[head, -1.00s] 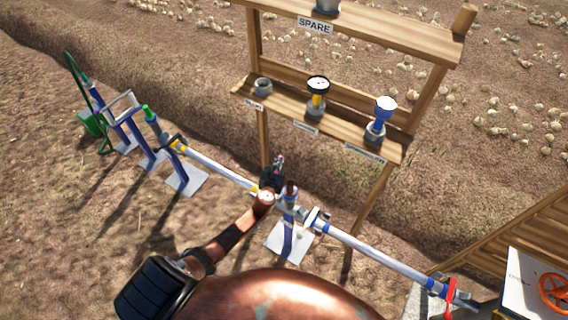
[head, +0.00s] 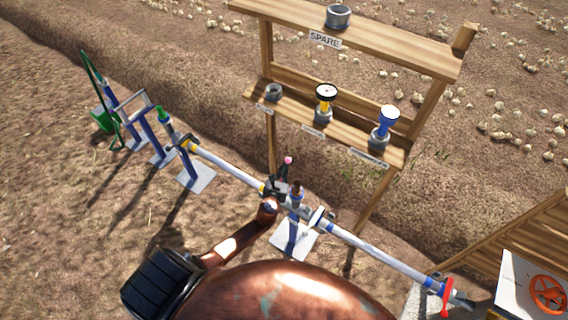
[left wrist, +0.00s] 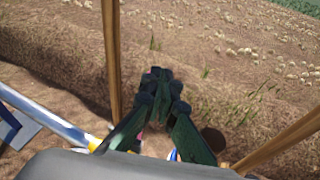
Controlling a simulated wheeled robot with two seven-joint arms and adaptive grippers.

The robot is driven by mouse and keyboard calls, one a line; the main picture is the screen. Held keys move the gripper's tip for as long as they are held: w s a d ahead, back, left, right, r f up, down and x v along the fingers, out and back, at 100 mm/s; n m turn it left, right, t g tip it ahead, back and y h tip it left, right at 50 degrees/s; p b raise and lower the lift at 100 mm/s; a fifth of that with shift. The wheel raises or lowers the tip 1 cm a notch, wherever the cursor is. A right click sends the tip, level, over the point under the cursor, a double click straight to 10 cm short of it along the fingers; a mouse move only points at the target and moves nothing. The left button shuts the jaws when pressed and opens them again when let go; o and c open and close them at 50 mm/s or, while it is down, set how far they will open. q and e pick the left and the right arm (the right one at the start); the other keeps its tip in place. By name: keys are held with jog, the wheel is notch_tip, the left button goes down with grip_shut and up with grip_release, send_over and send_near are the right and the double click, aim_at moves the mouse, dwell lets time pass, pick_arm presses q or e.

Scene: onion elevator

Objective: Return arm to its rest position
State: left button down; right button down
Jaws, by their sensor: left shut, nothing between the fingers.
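My left arm reaches from the lower left of the head view toward the pipe line. My left gripper (head: 285,170) is dark and stands just behind the pipe, below the wooden shelf. It is small in the head view and partly blends with the pipe fittings. In the left wrist view the left gripper (left wrist: 158,74) has its fingertips together with nothing between them, over bare soil. The white and blue pipe (head: 230,168) passes close by the wrist; I cannot tell whether they touch. My right gripper is in neither view.
A wooden shelf rack (head: 345,134) bears a grey fitting, a yellow gauge (head: 325,100) and a blue-topped part (head: 386,122). A "SPARE" label sits above. A red wheel (head: 548,294) is at lower right.

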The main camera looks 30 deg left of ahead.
pick_arm(q)
jog(key=shift+s+d+r+p, duration=0.35)
jog(key=shift+s+r, duration=0.35)
jog(key=shift+s, duration=0.15)
jog(key=shift+s+d+r+p, duration=0.25)
jog(key=shift+s+d+r, duration=0.1)
jog(key=shift+s+r, duration=0.4)
jog(key=shift+s+f, duration=0.1)
jog(key=s+a+f+n+g+h, duration=0.15)
jog(key=s+f+n+g, duration=0.4)
jog(key=s+f, duration=0.75)
jog(key=s+a+f+n+g, duration=0.2)
jog(key=s+f+n, duration=0.65)
jog(key=f, duration=0.75)
jog(key=s+d+f+n+g, duration=0.1)
jog(key=s+f+n, duration=0.4)
jog(key=s, duration=0.6)
jog(key=s+d+f+n+g+h, duration=0.1)
jog(key=s+f+n, duration=0.4)
jog(key=s, duration=0.7)
jog(key=s+d+f+n+g+h, duration=0.1)
jog(key=s+d+f+n+g, duration=0.2)
jog(key=s, duration=0.9)
notch_tip(320, 180, down, 3)
jog(key=n, duration=0.5)
jog(key=shift+d, duration=0.4)
jog(key=shift+s+g+h, duration=0.2)
jog(key=shift+g+h, duration=0.05)
